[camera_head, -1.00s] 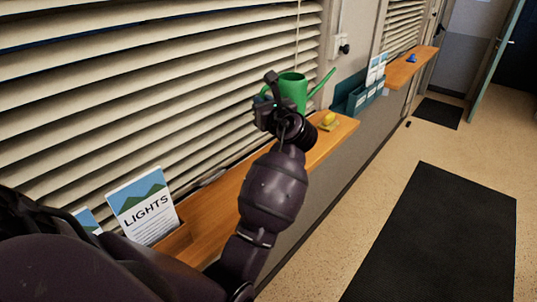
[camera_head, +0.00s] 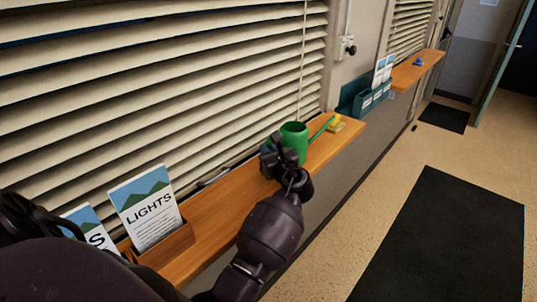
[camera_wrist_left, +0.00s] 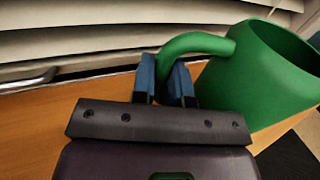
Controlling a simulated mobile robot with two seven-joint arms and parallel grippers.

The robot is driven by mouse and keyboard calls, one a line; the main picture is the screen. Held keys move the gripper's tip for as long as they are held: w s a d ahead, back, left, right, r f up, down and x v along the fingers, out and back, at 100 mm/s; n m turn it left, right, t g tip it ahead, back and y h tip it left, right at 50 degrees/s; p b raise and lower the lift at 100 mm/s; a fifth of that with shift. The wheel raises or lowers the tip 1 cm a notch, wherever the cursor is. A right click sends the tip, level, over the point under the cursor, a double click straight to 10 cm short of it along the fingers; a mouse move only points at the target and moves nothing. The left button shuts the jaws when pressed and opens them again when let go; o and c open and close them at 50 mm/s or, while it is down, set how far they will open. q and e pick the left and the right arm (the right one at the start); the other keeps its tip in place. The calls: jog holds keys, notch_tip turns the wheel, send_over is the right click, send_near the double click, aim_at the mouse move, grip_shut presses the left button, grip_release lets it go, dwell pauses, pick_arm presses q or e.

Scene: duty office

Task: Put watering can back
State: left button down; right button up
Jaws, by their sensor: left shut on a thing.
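The green watering can (camera_head: 294,139) is upright at the wooden window shelf (camera_head: 220,205), with its spout pointing right toward a yellow item. In the left wrist view the can (camera_wrist_left: 262,80) fills the right side, and its curved handle passes between the blue fingers. My left gripper (camera_head: 270,160) is shut on that handle; it also shows in the left wrist view (camera_wrist_left: 164,82). The can is very low over the shelf or on it; I cannot tell whether its base touches. My right gripper is not in view.
A yellow item (camera_head: 335,125) lies on the shelf just beyond the spout. A wooden holder with a LIGHTS leaflet (camera_head: 147,207) stands at the near end. Blinds (camera_head: 160,80) rise behind the shelf. Teal leaflet trays (camera_head: 370,97) hang on the wall beyond.

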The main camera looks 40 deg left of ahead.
pick_arm(q)
jog(key=shift+f, duration=0.3)
jog(key=shift+f, duration=0.15)
jog(key=c, duration=1.1)
grip_release()
jog(key=shift+s+d, duration=0.1)
jog(key=shift+d, duration=0.1)
jog(key=v, duration=1.1)
jog(key=shift+s+d+b, duration=0.15)
jog(key=shift+d+b, duration=0.1)
jog(key=shift+b, duration=0.15)
